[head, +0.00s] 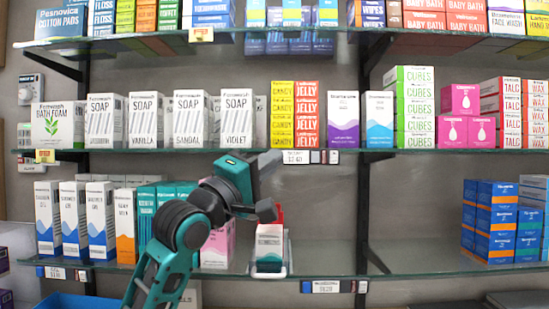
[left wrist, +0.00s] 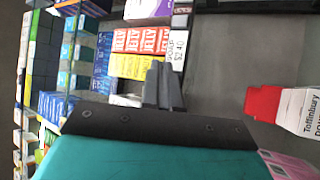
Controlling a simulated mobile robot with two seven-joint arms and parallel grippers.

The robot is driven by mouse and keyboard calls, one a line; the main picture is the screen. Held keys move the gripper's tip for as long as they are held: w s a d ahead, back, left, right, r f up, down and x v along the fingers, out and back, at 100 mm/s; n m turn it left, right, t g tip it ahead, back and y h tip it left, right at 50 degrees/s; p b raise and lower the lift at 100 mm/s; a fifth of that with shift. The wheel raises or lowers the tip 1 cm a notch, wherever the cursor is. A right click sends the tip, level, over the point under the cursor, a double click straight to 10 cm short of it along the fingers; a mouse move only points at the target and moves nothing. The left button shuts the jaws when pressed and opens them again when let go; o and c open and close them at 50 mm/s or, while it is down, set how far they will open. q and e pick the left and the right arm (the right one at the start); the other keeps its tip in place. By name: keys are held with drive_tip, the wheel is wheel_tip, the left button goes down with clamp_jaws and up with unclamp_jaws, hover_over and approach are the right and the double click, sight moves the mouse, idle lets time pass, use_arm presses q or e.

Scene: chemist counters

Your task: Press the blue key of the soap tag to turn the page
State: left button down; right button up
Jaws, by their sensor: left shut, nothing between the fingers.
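A price tag (head: 296,157) sits on the middle shelf edge below the candy and jelly boxes, with dark key blocks (head: 325,157) at its right end. One block looks bluish, one reddish; they are too small to read. In the left wrist view the tag (left wrist: 178,48) shows sideways with "$2.40"; its small heading is hard to read. My left gripper (head: 270,160) is shut and empty, left of the tag and just in front of the shelf edge. Its fingers (left wrist: 162,85) point toward the tag, apparently apart from it. Soap boxes (head: 188,120) stand left on that shelf.
Other tags sit on the lower shelf edge (head: 325,286). A red-topped white box (head: 269,245) stands on a holder below my gripper, with a pink box (head: 218,247) beside it.

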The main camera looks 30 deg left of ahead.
use_arm(q)
drive_tip(key=shift+w, duration=0.1)
idle(0.7)
drive_tip(key=shift+w+a, duration=0.25)
drive_tip(key=shift+w+a+p, duration=0.25)
drive_tip(key=shift+w+p, duration=0.15)
drive_tip(key=shift+p, duration=0.1)
idle(0.7)
drive_tip(key=shift+s+d, duration=0.1)
drive_tip(key=shift+s, duration=0.05)
drive_tip(key=shift+s+d, duration=0.35)
drive_tip(key=shift+s, duration=0.25)
drive_tip(key=s+d, duration=0.1)
drive_tip(key=s+p, duration=0.1)
drive_tip(key=s+d, duration=0.1)
drive_tip(key=s, duration=0.1)
drive_tip(key=shift+s+d, duration=0.1)
drive_tip(key=shift+d, duration=0.25)
idle(0.9)
